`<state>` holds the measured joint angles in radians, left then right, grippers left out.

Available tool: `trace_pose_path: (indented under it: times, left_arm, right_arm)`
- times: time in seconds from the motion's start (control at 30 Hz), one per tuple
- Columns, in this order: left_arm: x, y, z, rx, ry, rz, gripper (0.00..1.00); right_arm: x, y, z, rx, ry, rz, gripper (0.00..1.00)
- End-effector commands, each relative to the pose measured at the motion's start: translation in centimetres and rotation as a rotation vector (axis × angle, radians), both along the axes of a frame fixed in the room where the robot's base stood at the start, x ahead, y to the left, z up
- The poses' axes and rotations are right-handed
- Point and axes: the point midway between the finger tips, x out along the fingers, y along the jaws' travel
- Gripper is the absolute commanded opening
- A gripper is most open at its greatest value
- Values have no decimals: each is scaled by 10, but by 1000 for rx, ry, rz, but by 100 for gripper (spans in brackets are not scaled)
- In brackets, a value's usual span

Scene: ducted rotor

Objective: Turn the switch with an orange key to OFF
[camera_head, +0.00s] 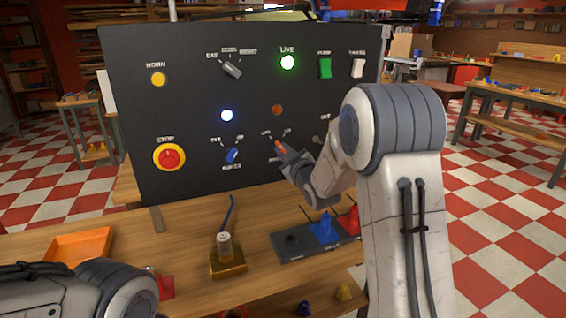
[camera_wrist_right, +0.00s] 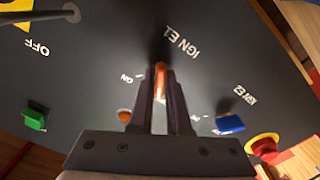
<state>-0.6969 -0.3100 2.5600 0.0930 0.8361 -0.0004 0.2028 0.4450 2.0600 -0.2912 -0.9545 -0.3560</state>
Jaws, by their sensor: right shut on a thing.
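The black control panel (camera_head: 190,100) stands upright on the bench. The switch with the orange key (camera_head: 278,144) is low on it, right of the blue key switch (camera_head: 232,155). My right gripper (camera_head: 282,149) reaches it from the front right. In the right wrist view, the orange key (camera_wrist_right: 160,76) sits between the closed fingertips of my right gripper (camera_wrist_right: 161,85), with the "IGN E1" label beyond it. An "ON" label shows to its left. The fingers and arm partly hide the switch's markings, so I cannot tell its exact setting. My left arm shows at lower left, its gripper out of view.
An orange lamp (camera_wrist_right: 124,116) and the blue switch (camera_wrist_right: 230,124) are close to my right fingers. The red STOP button (camera_head: 169,157) is at the panel's lower left. A brass block (camera_head: 228,263) and a dark tray (camera_head: 290,255) with coloured pieces stand on the bench.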

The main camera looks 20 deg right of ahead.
Motion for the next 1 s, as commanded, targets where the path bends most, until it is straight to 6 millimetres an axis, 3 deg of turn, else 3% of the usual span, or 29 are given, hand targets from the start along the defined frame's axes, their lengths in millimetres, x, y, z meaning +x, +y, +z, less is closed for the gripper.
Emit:
trace_pose_path:
  times: [0.03, 0.3, 0.9, 0.93, 1.0]
  left_arm:
    - [0, 0, -9, 0, 0, 0, 50]
    - [0, 0, -23, 0, 0, 0, 50]
    - [0, 0, -27, 0, 0, 0, 50]
    - [0, 0, -27, 0, 0, 0, 50]
    - [0, 0, -27, 0, 0, 0, 50]
  right_arm:
    - [0, 0, -2, -30, -6, 1, 0]
    - [0, 0, 0, -148, -9, 1, 0]
    - [0, 1, 2, -189, -10, 2, 0]
    - [0, 0, 2, -189, -10, 2, 19]
    - [0, 0, 2, -189, -10, 2, 45]
